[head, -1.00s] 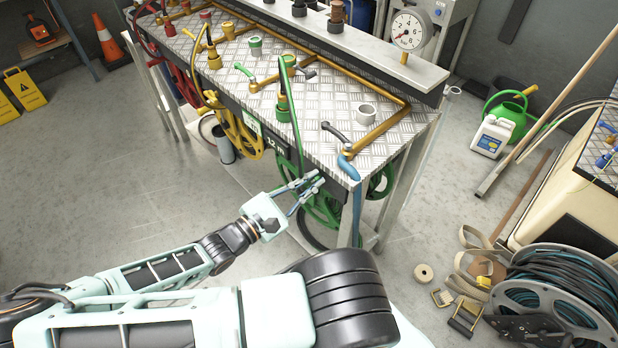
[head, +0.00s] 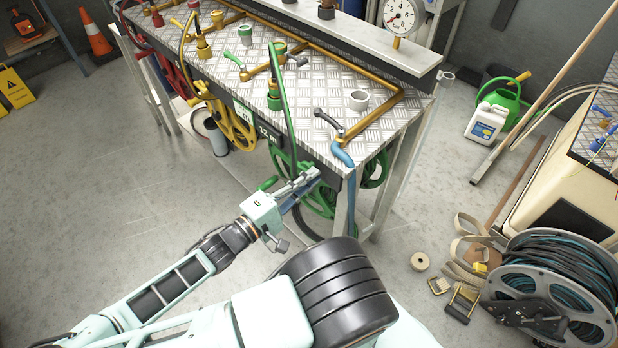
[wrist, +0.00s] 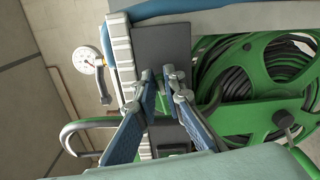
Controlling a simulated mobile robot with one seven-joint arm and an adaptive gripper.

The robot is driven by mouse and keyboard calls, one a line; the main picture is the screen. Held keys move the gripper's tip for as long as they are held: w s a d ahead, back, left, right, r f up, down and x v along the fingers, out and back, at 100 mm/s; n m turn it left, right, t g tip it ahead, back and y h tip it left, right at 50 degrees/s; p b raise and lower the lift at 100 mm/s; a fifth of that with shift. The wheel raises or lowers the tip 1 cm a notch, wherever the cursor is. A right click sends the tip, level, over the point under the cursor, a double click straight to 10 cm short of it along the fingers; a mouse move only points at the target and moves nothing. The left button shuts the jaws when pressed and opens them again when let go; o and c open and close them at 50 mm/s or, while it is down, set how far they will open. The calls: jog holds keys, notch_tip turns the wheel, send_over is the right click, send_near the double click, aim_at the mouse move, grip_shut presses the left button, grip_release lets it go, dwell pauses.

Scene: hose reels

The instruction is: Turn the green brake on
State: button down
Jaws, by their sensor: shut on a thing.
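The green hose reel (head: 322,203) sits under the near right corner of the metal bench. My gripper (head: 308,178) is at its front, just below the bench's edge. In the wrist view the reel's green wheel (wrist: 255,128) fills the right side. The green brake lever (wrist: 211,106) appears to run from the reel side in between my gripper's blue-padded fingers (wrist: 161,80). The fingers are shut on it; they hide most of its grip. A green part also shows left of the gripper in the head view; I cannot tell whether it belongs to the brake.
The bench top (head: 335,75) carries pipes, valves and a pressure gauge (head: 400,14). A green hose (head: 278,80) hangs from it close to my gripper. A yellow reel (head: 232,128) stands to the left. A loose cable reel (head: 555,285) lies at the right.

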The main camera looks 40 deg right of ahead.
jog(key=shift+w+a+f+m, duration=0.2)
jog(key=shift+w+f+m, duration=0.2)
jog(key=shift+m, duration=0.3)
jog(key=shift+r, duration=0.1)
jog(key=c, duration=1.9)
grip_release()
jog(key=shift+c, duration=0.2)
jog(key=shift+s, duration=0.1)
jog(key=s+a, duration=0.1)
jog(key=a, duration=1.1)
jog(key=shift+m, duration=0.3)
